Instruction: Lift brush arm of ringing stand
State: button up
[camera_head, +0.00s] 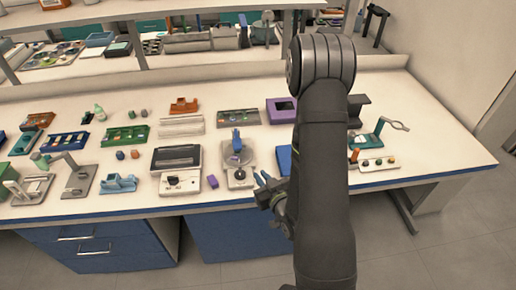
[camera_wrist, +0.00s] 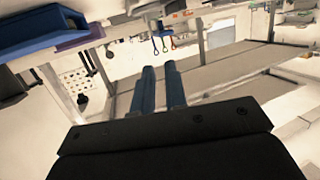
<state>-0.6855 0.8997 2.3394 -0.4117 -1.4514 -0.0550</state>
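What looks like the ringing stand (camera_head: 240,178) is a white base with a round grey turntable and a blue upright part, probably the brush arm (camera_head: 237,141), in the middle of the bench in the head view. The brush is too small to make out. My gripper (camera_head: 264,179) is just right of the stand's base, near the bench's front edge, apart from it. Its two blue fingers also show in the wrist view (camera_wrist: 161,76), with a narrow gap between them and nothing held. I cannot pick out the stand in the wrist view.
A small purple block (camera_head: 212,182) and a dark-screened device (camera_head: 176,157) stand left of the stand. A purple box (camera_head: 281,110) is behind it. A green-based ring holder (camera_head: 368,141) and a white board with coloured knobs (camera_head: 376,165) are right of my arm.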

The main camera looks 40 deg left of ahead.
aim_at(239, 159)
jog(key=a+m+t+h, duration=0.1)
jog(key=a, duration=0.1)
jog(key=a+m+t+h, duration=0.1)
jog(key=a, duration=0.2)
jog(key=a+m+t+h, duration=0.1)
jog(key=a, duration=0.1)
jog(key=shift+s+a+r, duration=0.2)
jog(key=shift+s+a, duration=0.15)
grip_shut()
jog(key=shift+s+a+m, duration=0.15)
jog(key=shift+a+m, duration=0.15)
jog(key=shift+m, duration=0.1)
jog(key=x, duration=0.2)
jog(key=f+x, duration=0.1)
jog(key=x, duration=0.5)
jog(key=shift+d+f, duration=0.3)
jog(key=shift+f, duration=0.05)
jog(key=shift+w+a, duration=0.6)
jog(key=shift+a, duration=0.05)
jog(key=shift+r, duration=1.2)
